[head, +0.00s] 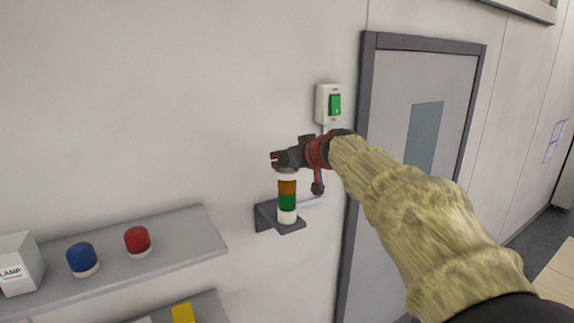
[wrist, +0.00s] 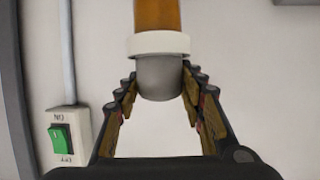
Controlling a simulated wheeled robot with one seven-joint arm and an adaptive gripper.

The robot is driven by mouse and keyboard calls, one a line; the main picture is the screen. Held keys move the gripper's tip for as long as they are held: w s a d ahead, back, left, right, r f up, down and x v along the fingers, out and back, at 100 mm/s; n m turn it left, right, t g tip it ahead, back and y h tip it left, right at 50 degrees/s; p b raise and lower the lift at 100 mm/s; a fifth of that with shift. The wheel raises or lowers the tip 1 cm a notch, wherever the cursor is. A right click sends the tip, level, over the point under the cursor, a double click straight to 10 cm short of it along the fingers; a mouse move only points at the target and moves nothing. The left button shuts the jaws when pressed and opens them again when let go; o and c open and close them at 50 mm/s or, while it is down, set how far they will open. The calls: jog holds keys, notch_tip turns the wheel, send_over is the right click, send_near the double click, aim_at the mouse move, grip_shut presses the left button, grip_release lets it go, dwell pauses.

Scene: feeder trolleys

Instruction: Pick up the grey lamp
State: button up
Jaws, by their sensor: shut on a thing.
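The grey lamp (wrist: 163,79) is the domed end piece of a signal tower on the wall. In the wrist view it sits against a white ring (wrist: 158,44) beside the orange section (wrist: 157,14). My gripper (wrist: 160,88) is shut on the grey lamp, with one finger on each side of it. In the head view my gripper (head: 281,160) is at the top of the tower and hides most of the lamp. The tower's orange (head: 287,187) and green (head: 287,202) sections stand upright below it on a dark wall bracket (head: 266,217).
A green rocker switch (head: 335,104) is on the wall just above and right of my gripper, beside a door frame (head: 367,110). At lower left a grey shelf (head: 185,240) holds a blue lamp (head: 82,258), a red lamp (head: 137,240) and a white box (head: 17,265) marked LAMP.

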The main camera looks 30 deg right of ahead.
jog(key=shift+c, duration=0.8)
jog(key=shift+r, duration=0.1)
